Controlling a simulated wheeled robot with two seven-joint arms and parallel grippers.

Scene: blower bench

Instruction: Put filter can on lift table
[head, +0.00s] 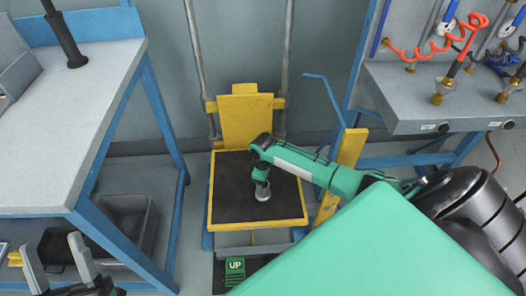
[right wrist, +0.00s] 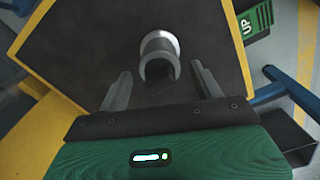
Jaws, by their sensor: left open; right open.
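The lift table (head: 230,208) has a black top with a yellow rim and stands low in the middle of the head view. The filter can (right wrist: 160,52), a small grey cylinder with a shiny rim, is on the black top in the right wrist view. In the head view the can (head: 263,193) is partly hidden under my right gripper (head: 262,180). In the right wrist view my right gripper (right wrist: 162,78) is open, its fingers on either side of the can with gaps. My left gripper (head: 54,246) is open and empty at the lower left.
A blue-framed workbench (head: 75,115) stands at left, with a dark bin (head: 128,215) on its lower shelf. A panel bench (head: 440,98) with red coiled hoses is at right. A green UP pedal (head: 235,268) lies before the lift. A yellow post (head: 345,160) stands beside it.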

